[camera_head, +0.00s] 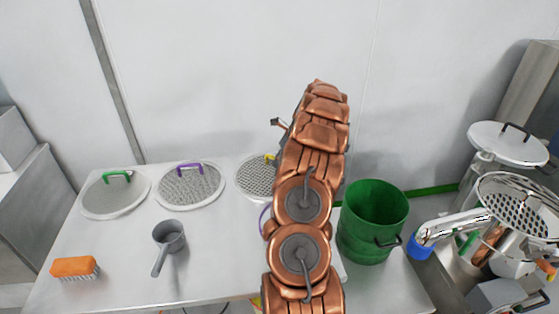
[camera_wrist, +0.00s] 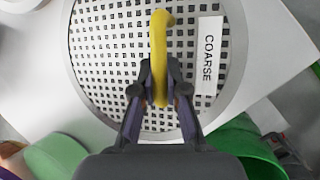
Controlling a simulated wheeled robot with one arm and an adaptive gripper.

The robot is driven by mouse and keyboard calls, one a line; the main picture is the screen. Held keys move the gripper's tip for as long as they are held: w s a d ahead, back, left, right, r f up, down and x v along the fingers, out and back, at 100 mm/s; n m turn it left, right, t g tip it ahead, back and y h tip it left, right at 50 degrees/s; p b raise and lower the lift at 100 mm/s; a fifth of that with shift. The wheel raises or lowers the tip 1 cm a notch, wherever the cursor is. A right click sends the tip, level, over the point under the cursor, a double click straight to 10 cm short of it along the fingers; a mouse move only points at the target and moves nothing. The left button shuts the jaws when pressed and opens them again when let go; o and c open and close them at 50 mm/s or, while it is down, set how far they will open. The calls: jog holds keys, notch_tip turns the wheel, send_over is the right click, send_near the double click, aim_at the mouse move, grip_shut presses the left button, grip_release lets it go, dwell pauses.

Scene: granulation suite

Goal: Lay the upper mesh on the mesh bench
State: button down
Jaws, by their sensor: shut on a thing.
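My gripper (camera_wrist: 159,92) is shut on the yellow handle (camera_wrist: 160,38) of a round mesh (camera_wrist: 105,55) with square holes and a label reading COARSE. In the head view, this mesh (camera_head: 252,178) is at the white bench (camera_head: 120,265), right of the other meshes. My arm hides its right side and the gripper. I cannot tell whether it rests on the bench or hangs just above it. A purple-handled mesh (camera_head: 173,191) and a finer green-handled mesh (camera_head: 100,202) lie on the bench to its left.
A grey scoop (camera_head: 170,238) and an orange brush (camera_head: 74,267) lie at the front of the bench. A green bucket (camera_head: 365,231) stands right of my arm. Further right is steel equipment with a perforated round part (camera_head: 518,212) and a white lid (camera_head: 500,148).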

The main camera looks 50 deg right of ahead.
jog(key=shift+f, duration=0.2)
jog(key=c, duration=1.1)
grip_release()
jog(key=v, duration=1.2)
